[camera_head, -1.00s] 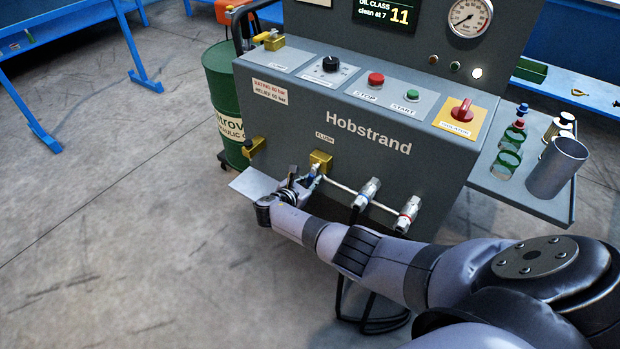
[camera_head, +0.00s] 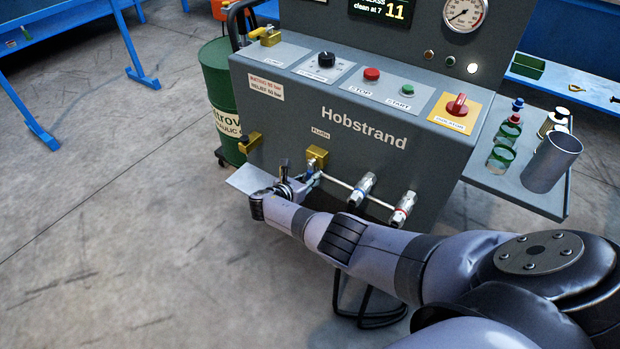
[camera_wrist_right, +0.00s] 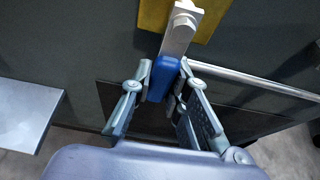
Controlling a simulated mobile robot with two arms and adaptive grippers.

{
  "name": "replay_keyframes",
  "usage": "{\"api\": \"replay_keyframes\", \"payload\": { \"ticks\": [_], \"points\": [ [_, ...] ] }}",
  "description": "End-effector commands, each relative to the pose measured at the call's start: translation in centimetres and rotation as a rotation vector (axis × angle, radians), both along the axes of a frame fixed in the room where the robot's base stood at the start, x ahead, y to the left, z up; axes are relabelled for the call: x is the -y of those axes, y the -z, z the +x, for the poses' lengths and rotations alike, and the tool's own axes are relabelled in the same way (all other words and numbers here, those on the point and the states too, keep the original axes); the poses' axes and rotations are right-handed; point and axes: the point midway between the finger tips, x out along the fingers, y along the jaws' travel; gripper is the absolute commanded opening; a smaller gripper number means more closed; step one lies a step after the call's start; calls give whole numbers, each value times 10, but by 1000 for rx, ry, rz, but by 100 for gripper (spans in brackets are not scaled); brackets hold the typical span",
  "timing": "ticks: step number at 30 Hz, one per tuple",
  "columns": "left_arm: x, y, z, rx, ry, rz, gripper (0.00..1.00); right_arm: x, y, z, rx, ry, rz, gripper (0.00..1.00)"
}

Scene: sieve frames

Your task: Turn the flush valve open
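The flush valve is a yellow block (camera_head: 318,155) low on the front of the grey Hobstrand machine, beneath a small label. In the right wrist view the valve's bright metal lever crosses the yellow block (camera_wrist_right: 218,12) and ends in a blue grip (camera_wrist_right: 162,80). My right gripper (camera_head: 311,178) is at this lever. In the wrist view its fingertips (camera_wrist_right: 165,66) lie close against both sides of the blue grip, apparently holding it. In the head view the gripper partly hides the lever. My left gripper is not in view.
A thin pipe (camera_head: 338,184) runs right from the valve to two metal fittings (camera_head: 362,188). A grey plate (camera_head: 250,180) juts out at the left. A side shelf (camera_head: 530,197) holds bottles and a metal cup (camera_head: 551,163). A green drum (camera_head: 217,80) stands left.

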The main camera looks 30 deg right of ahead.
Motion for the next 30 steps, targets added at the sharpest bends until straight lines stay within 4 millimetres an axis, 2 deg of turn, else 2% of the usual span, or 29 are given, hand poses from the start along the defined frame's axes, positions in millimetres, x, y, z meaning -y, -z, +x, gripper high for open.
{"api": "replay_keyframes", "payload": {
  "ticks": [9, 22, 29, 30],
  "points": [
    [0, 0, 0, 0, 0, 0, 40, 0, 1, -1, -1, 2, 1, 37],
    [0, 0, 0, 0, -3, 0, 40, -6, -2, -2, 2, -1, 0, 37],
    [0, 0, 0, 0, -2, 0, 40, -29, -12, -12, 3, -2, 3, 37],
    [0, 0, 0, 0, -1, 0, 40, -38, -15, -15, 2, -4, 3, 37]
  ]
}}
